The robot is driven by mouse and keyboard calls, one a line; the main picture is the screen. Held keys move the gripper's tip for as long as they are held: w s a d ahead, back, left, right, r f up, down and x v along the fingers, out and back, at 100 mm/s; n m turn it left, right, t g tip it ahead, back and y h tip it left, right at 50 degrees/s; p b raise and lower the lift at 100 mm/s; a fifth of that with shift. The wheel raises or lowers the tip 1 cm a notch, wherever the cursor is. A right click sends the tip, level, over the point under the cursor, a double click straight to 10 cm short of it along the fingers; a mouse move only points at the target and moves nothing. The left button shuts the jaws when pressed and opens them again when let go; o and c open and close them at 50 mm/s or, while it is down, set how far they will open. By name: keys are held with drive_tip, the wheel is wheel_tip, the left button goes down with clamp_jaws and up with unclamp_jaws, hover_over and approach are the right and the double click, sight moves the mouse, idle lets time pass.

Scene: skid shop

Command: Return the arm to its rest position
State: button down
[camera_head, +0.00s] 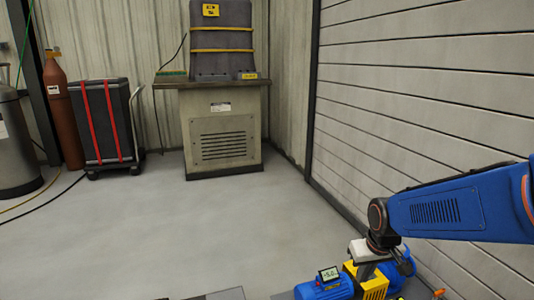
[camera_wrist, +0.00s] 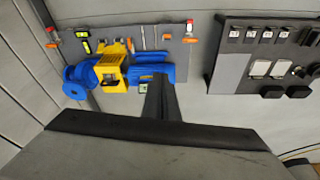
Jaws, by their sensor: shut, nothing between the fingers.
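My blue arm (camera_head: 450,208) reaches in from the right in the head view, bent down at a dark joint. My gripper (camera_head: 406,266) hangs at its end, just above or beside the blue and yellow machine; I cannot tell if it touches. In the wrist view my gripper (camera_wrist: 161,84) is shut and empty, its dark fingers together in front of the machine's blue body. The machine has a blue motor (camera_head: 325,289), a yellow middle part (camera_head: 373,288) and a small display (camera_head: 329,273). The wrist view shows the blue flanged part (camera_wrist: 78,78) and yellow part (camera_wrist: 111,69).
In the wrist view a grey plate (camera_wrist: 205,30) carries the machine and small orange-tipped parts. A dark panel (camera_wrist: 228,72) with several black blocks lies to its right. A slatted wall (camera_head: 430,80) stands close beside my arm. The floor (camera_head: 190,230) ahead is clear up to a cabinet (camera_head: 223,130).

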drive_tip(key=s+d+r+t, duration=0.1)
drive_tip(key=s+r, duration=0.3)
drive_tip(key=s, duration=0.5)
drive_tip(key=s+r+m, duration=0.1)
drive_tip(key=s+r, duration=0.4)
drive_tip(key=s, duration=0.4)
drive_tip(key=shift+d+r+t, duration=0.25)
drive_tip(key=shift+d+t, duration=0.15)
